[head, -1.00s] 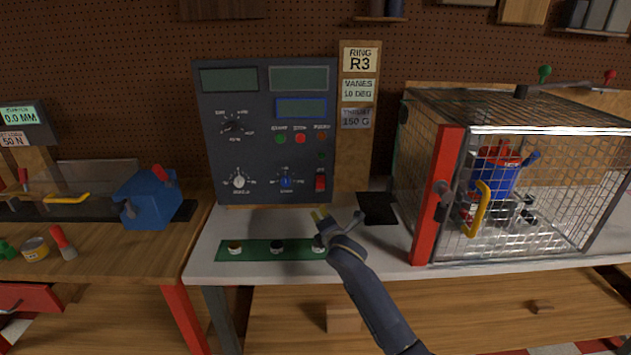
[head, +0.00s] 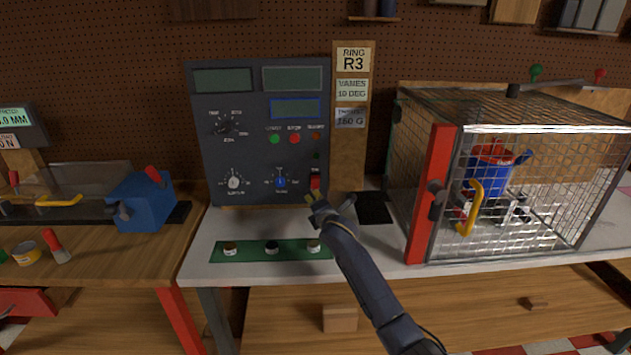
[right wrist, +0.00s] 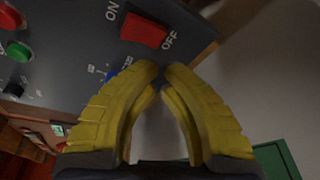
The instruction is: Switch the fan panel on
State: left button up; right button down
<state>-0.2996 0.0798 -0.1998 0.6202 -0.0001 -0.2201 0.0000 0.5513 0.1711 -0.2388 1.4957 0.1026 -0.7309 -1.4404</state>
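The fan panel (head: 212,150) is a dark upright box with blank, unlit screens, knobs and buttons. Its red power switch (head: 316,182) sits at the lower right; in the right wrist view the red rocker (right wrist: 143,30) lies between the words ON and OFF. My right gripper (head: 311,198) is just below and in front of the switch. In the right wrist view its yellow fingertips (right wrist: 161,68) come together with nothing between them, a short way from the rocker. I cannot tell whether they touch the panel. My left gripper is not in view.
A green strip (head: 290,255) with several small round pieces lies on the bench before the panel. A wire cage (head: 540,215) with a red post and yellow handle stands right. A black pad (head: 374,208) lies between. A blue vise (head: 141,203) is on the left bench.

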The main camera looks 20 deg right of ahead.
aim_at(312, 186)
jog(key=shift+w+d+r, duration=0.2)
jog(key=shift+w+r, duration=0.1)
jog(key=shift+w, duration=0.35)
jog(key=shift+w+d+r, duration=0.15)
jog(key=shift+w+r, duration=0.15)
jog(key=shift+w, duration=0.35)
jog(key=shift+w+r, duration=0.15)
jog(key=shift+w, duration=0.05)
dwell(0.7)
jog(key=shift+w, duration=0.2)
jog(key=shift+w+d+r, duration=0.15)
jog(key=shift+w+r, duration=0.1)
jog(key=shift+w, duration=0.1)
dwell(0.9)
jog(key=shift+w+d+r, duration=0.3)
jog(key=shift+w+r, duration=0.15)
jog(key=shift+r, duration=0.15)
dwell(0.7)
jog(key=shift+s+f, duration=0.1)
jog(key=shift+s+a+f, duration=0.1)
jog(key=shift+s+f, duration=0.4)
jog(key=shift+s, duration=0.2)
jog(key=shift+s+a+f, duration=0.2)
jog(key=shift+s+f, duration=0.05)
jog(key=shift+s, duration=0.05)
